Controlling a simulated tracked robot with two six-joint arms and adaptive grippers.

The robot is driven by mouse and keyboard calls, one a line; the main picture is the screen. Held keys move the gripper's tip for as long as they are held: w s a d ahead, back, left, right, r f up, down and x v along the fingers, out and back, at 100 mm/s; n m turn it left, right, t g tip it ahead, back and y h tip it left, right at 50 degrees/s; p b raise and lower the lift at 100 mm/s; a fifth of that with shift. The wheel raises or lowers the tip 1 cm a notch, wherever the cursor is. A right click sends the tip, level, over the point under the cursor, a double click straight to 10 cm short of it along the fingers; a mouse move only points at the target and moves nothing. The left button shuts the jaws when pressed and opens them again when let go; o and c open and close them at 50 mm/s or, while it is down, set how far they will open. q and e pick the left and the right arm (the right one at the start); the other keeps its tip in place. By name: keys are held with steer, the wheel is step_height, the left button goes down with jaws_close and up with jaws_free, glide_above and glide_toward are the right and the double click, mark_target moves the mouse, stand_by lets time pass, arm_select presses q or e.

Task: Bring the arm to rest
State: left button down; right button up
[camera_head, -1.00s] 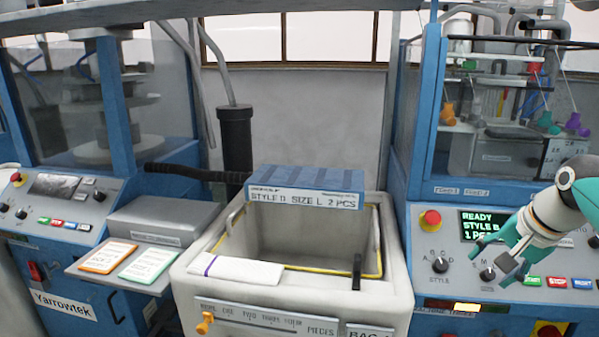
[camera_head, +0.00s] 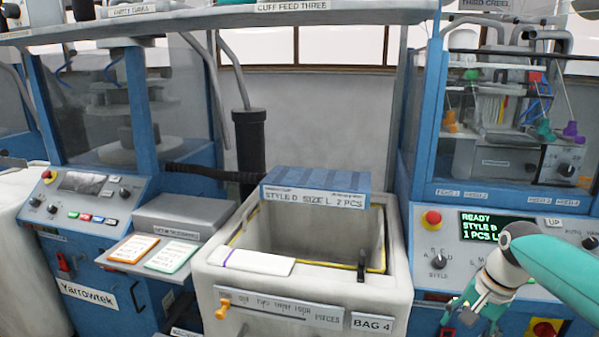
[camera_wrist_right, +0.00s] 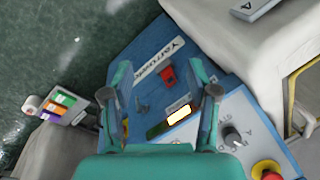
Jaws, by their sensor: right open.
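My right arm, teal and grey, comes in from the right edge of the head view. Its gripper (camera_head: 469,315) points down in front of the right-hand machine's blue lower front (camera_head: 425,318). In the right wrist view the gripper (camera_wrist_right: 160,94) is open, its two fingers wide apart with nothing between them. The gripper appears clear of the panel, though the exact gap is hard to tell. My left gripper is in neither view.
A pale bin (camera_head: 400,285) labelled BAG 4 stands left of my gripper, with a blue STYLE D SIZE L box (camera_head: 318,183) across its back rim. A white folded piece (camera_head: 258,262) lies on its front rim. A red button (camera_head: 432,218) sits on the right panel.

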steer(key=s+a+f+n+g+y+p, duration=0.1)
steer(key=s+a+f, duration=0.3)
steer(key=f, duration=0.4)
steer(key=s+a+f+n+g+p, duration=0.1)
steer(key=s+a+f+g, duration=0.2)
steer(key=f, duration=0.4)
steer(key=s+a+f+n+y+p, duration=0.1)
steer(key=s+a+f, duration=0.3)
steer(key=a+f, duration=0.3)
steer(key=s+a+f+n+t, duration=0.1)
steer(key=s+a+f+n, duration=0.1)
steer(key=s, duration=0.4)
steer(key=s+a+f+n+t, duration=0.1)
steer(key=s+a+f+n, duration=0.2)
steer(key=s+f, duration=0.3)
steer(key=shift+s+a+f+t+p, duration=0.35)
steer(key=shift+a+f+t+p, duration=0.1)
steer(key=shift+a+f, duration=0.25)
steer(key=shift+r, duration=0.1)
